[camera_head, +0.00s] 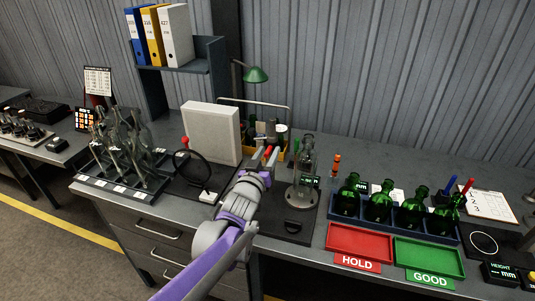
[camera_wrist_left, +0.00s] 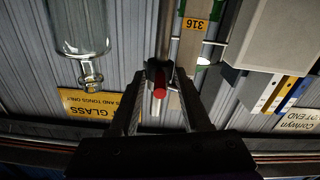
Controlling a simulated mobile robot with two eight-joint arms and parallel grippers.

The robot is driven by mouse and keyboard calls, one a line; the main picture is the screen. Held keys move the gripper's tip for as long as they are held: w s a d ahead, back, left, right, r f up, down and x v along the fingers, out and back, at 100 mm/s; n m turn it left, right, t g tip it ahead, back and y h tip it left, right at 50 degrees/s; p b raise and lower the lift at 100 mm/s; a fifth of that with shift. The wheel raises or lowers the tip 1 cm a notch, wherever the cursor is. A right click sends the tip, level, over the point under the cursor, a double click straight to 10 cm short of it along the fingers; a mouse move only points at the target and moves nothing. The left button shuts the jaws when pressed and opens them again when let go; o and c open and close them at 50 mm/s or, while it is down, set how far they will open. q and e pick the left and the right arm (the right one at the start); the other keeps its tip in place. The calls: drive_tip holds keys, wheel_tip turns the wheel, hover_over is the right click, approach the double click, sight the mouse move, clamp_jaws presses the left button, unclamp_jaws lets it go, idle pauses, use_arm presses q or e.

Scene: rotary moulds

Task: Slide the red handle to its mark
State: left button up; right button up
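A red handle (camera_wrist_left: 160,83) shows end-on in the left wrist view, between the fingertips of my left gripper (camera_wrist_left: 165,72). The fingers stand apart, with a gap to the right of the handle; whether they touch it is unclear. In the head view my left gripper (camera_head: 266,164) is at the middle of the bench, just left of the clear glass bottle (camera_head: 306,158), and a small red part (camera_head: 268,151) shows at its fingertips. The handle's mark cannot be made out. My right gripper is out of view.
A white box (camera_head: 212,132) and a black ring (camera_head: 193,168) stand left of my arm. Clear bottles (camera_head: 130,150) stand further left. Green bottles (camera_head: 380,202), a red HOLD tray (camera_head: 360,243) and a green GOOD tray (camera_head: 428,258) are at right.

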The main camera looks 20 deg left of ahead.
use_arm(q)
drive_tip(key=s+b, duration=0.1)
drive_tip(key=s, duration=0.9)
drive_tip(key=shift+s+a, duration=0.2)
drive_tip(key=shift+s, duration=0.2)
